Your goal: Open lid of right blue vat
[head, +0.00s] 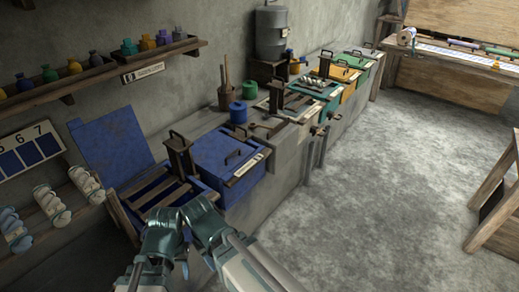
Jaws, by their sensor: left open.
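The right blue vat (246,183) stands along the left wall with its blue lid (221,152) down. My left gripper (168,218) is open, below and left of this lid in the picture, in front of the left blue vat (129,217). My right gripper (204,213) is close beside it, nearer the right vat's front; its jaws are not clear. Neither gripper visibly touches the lid handle. The left vat's lid (112,147) stands raised against the wall.
Dark wooden bars lie over the left vat, and a wooden upright (180,157) stands between the vats. A blue pot (238,112) is behind the right vat. Green and yellow vats continue along the wall. Skeins (50,204) hang at left. The floor (360,200) is clear.

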